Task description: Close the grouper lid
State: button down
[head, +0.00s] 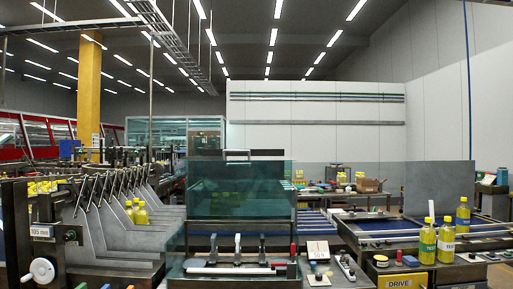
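A teal see-through panel (239,191), which looks like the grouper lid, stands upright in the middle of the head view. A dark handle (237,154) runs along its top edge. The panel is above the front of a machine, with dark and white upright levers (238,248) and a white bar (230,270) low in front of it. The lid appears raised. My gripper is not in view.
On the left, a lane divider with slanted grey plates (105,225) holds yellow bottles (140,213). On the right, several yellow bottles (427,243) stand by a conveyor (400,228). A small white sign (318,250) stands right of the levers.

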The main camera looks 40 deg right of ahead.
aim_at(229, 175)
jog(key=u, duration=0.15)
jog(key=i, duration=0.9)
